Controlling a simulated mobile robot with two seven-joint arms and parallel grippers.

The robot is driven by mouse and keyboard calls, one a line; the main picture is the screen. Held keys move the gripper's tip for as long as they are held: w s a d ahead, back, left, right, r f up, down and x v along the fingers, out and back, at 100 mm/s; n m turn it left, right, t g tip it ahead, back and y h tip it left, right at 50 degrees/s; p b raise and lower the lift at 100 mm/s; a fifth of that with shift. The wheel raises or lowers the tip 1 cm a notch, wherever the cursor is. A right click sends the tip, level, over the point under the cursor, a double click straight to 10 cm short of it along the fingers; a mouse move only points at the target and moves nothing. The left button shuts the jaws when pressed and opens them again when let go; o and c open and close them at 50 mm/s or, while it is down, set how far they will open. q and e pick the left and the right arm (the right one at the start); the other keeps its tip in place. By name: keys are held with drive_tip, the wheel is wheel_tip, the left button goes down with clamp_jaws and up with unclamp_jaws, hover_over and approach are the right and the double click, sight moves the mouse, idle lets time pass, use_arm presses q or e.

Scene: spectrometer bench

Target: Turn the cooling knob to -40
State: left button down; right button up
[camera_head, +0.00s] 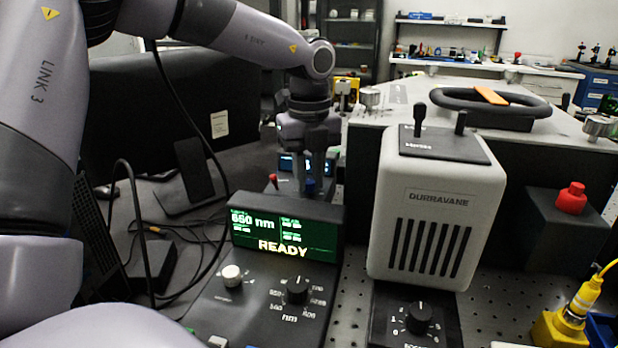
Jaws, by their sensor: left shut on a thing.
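My left gripper (308,150) reaches down behind the green-lit display, over a small dark unit with a blue-lit screen (290,165). It is shut on what appears to be the cooling knob of that unit. The knob is mostly hidden by the gripper, so its pointer and scale cannot be read. A small blue part (310,186) shows just below the gripper, and a red-tipped switch (273,181) stands to its left. My right gripper is not in view.
In front stands a console with a "READY" display (284,232), a white knob (232,275) and a black nm knob (297,289). A white Durravane housing (436,205) stands close on the right. Cables (190,240) lie on the left.

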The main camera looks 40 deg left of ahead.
sight(309, 181)
use_arm(q)
drive_tip(key=m, duration=0.6)
drive_tip(key=shift+m, duration=0.3)
drive_tip(key=m, duration=0.6)
drive_tip(key=shift+r, duration=0.1)
idle(0.3)
drive_tip(key=c, duration=1)
unclamp_jaws()
wheel_tip(309, 181, up, 7)
drive_tip(key=shift+r+p, duration=0.1)
drive_tip(key=shift+p, duration=0.3)
